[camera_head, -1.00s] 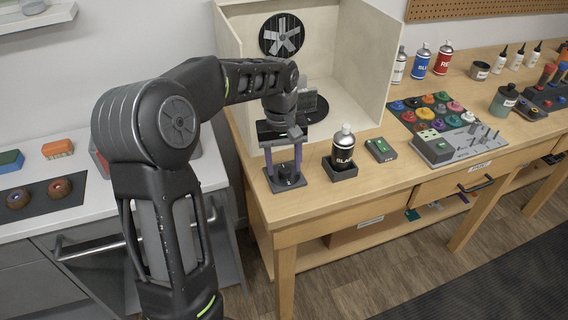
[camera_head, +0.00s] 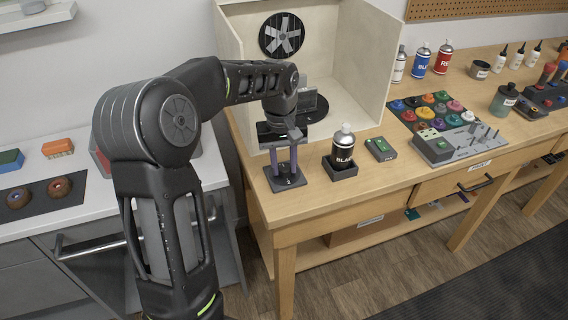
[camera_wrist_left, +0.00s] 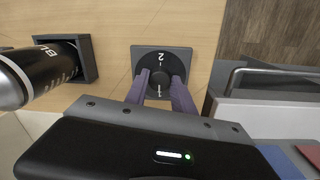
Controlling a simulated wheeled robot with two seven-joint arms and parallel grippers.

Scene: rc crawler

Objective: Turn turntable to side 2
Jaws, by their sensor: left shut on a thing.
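A dark round dial (camera_head: 291,181) sits on a square grey plate near the front left edge of the wooden bench. In the left wrist view the dial (camera_wrist_left: 160,58) carries a white 2 at the top and a white 1 near my fingers. My left gripper (camera_head: 284,172) points down and is shut on the dial's knob, which is mostly hidden between the purple fingers. The black turntable disc (camera_head: 318,112) lies inside the pale open booth with a grey part (camera_head: 306,99) standing on it, partly hidden by my left wrist. My right gripper is out of view.
A black spray can (camera_head: 343,150) stands in a dark holder just right of the dial. A small green-topped box (camera_head: 380,148) lies farther right. The booth (camera_head: 357,60) rises behind my left wrist, with a fan (camera_head: 282,35) on its back wall.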

